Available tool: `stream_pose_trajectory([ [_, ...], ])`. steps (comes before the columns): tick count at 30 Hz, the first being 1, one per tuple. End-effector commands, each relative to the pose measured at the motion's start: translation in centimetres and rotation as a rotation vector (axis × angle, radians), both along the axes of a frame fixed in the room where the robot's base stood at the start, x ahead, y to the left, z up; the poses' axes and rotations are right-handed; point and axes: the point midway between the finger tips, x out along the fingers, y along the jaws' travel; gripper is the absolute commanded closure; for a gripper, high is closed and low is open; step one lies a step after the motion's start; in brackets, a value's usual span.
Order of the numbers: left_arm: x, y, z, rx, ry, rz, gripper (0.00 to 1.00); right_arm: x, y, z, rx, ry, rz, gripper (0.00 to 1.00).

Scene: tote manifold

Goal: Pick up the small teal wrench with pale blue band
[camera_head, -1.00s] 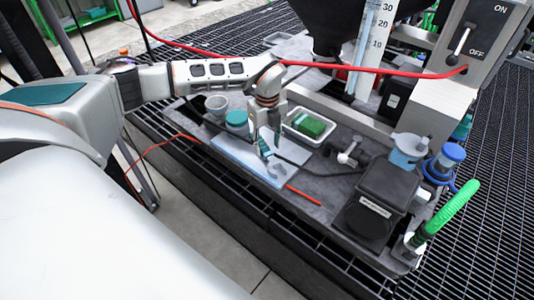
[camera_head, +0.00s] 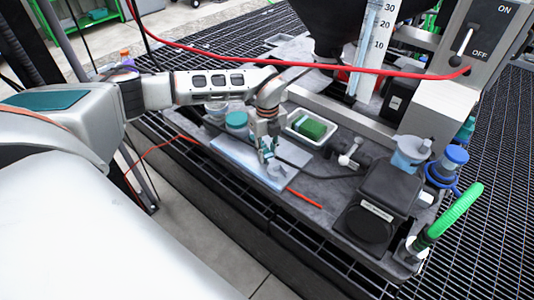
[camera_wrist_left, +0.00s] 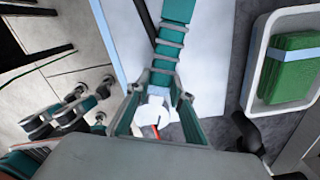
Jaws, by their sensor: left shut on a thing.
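My left gripper (camera_head: 268,153) points down over the pale blue mat, in the middle of the head view. It is shut on the small teal wrench (camera_wrist_left: 163,72), which shows between the fingers in the left wrist view. The wrench's grey-ribbed teal shaft runs up that view, with a pale blue band (camera_wrist_left: 158,91) and a whitish end close to the gripper. In the head view the fingers hide much of the wrench. I cannot tell whether it touches the mat. My right gripper does not show.
The pale blue mat (camera_head: 228,151) lies on the dark bench. A white tray (camera_head: 293,129) with a green block is right of the gripper. A teal-lidded jar (camera_head: 237,120) stands left of it. A red cable crosses above, and a black box (camera_head: 382,200) stands at right.

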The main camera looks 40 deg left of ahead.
Motion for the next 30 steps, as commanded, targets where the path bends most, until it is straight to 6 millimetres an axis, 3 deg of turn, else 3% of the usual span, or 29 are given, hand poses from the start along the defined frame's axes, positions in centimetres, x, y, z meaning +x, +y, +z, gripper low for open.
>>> stream_pose_trajectory([
  [5,0.1,0.0,1.5,0.0,-0.004,0.001,1.0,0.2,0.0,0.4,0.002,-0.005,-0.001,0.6],
  [11,0.2,0.0,4.8,0.0,-0.008,0.001,1.0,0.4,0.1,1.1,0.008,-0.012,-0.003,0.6],
  [24,0.2,0.0,14.9,0.0,-0.009,0.001,1.0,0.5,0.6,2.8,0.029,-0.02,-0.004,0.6],
  [30,0.1,0.0,18.4,0.0,-0.005,0.001,1.0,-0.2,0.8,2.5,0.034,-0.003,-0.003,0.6],
])
